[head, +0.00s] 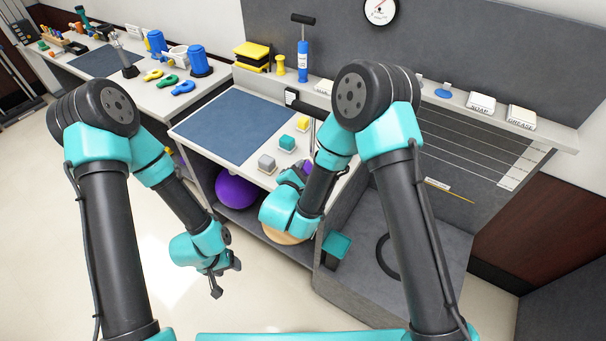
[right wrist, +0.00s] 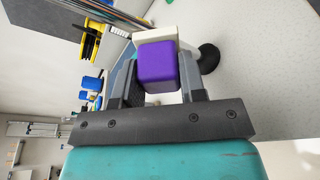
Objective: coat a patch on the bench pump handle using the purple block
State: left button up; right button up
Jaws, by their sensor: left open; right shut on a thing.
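The purple block (right wrist: 157,64) is held between the fingers of my right gripper (right wrist: 158,85), with a white piece (right wrist: 156,36) against its far side. In the head view only a bit of the purple block (head: 307,167) shows beside my right gripper (head: 300,172), above the bench's right part. A black handle (head: 291,97) on a grey post stands on the bench behind it, partly hidden by my right arm. A blue pump (head: 303,62) with a black T-handle stands further back. My left gripper (head: 218,281) is open and empty, over the floor in front of the bench.
Grey (head: 266,163), teal (head: 287,143) and yellow (head: 303,123) blocks stand in a row beside my right gripper. A blue mat (head: 235,127) lies to their left and is clear. A purple ball (head: 238,190) sits on the shelf below. White labelled boxes (head: 481,103) stand on the right ledge.

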jog(key=shift+r, duration=0.15)
dwell(0.5)
jog(key=shift+r, duration=1.45)
jog(key=shift+r, duration=0.7)
jog(key=s+a, duration=0.4)
jog(key=s, duration=0.2)
jog(key=shift+w+d+f, duration=0.1)
jog(key=shift+w+d, duration=0.05)
jog(key=shift+w, duration=0.05)
dwell(0.7)
